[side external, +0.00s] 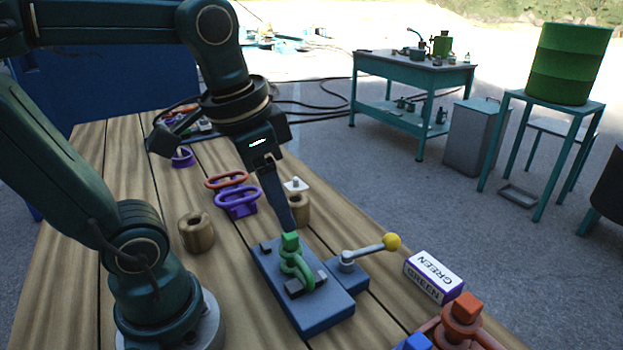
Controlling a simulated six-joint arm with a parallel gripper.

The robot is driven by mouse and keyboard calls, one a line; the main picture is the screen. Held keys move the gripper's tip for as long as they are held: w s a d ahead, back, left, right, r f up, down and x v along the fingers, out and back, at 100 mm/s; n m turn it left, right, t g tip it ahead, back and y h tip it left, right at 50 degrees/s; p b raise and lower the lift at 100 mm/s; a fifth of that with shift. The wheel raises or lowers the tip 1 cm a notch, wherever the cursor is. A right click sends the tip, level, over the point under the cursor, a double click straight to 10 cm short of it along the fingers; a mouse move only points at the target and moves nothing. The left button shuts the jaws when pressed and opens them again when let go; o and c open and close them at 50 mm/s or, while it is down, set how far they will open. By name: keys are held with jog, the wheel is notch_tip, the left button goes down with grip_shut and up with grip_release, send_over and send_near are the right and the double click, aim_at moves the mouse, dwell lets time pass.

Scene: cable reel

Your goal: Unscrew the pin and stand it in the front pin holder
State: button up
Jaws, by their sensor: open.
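A green shackle (297,270) stands on a blue fixture block (310,311). The square green head of its pin (290,240) is at the top. My gripper (287,226) points down with its fingertips right at the pin head; it is open, and this view does not show whether the fingers touch the head. Two round wooden holders stand behind the block: one (196,233) to the left with a dark hole in its top, and one (302,208) partly behind my gripper. I cannot tell which is the front pin holder.
A lever with a yellow knob (391,242) sits at the block's right side. A white and purple box marked GREEN (434,276) lies further right. Orange parts (463,318) are at the lower right.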

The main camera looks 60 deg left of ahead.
jog(key=w+a+g, duration=0.2)
jog(key=w+a+n, duration=0.1)
jog(key=shift+w+a+f+g, duration=0.25)
jog(key=shift+w+a+g, duration=0.05)
jog(key=shift+a+g, duration=0.1)
jog(key=shift+w+a+f, duration=0.1)
jog(key=shift+a+f, duration=0.1)
jog(key=shift+a, duration=0.05)
jog(key=shift+a+f, duration=0.15)
jog(key=shift+f, duration=0.25)
notch_tip(320, 180, down, 3)
jog(key=shift+f, duration=0.15)
jog(key=m, duration=0.8)
jog(key=shift+m, duration=0.3)
jog(key=m, duration=0.4)
jog(key=shift+m, duration=0.3)
jog(key=m, duration=0.4)
jog(key=shift+m, duration=0.3)
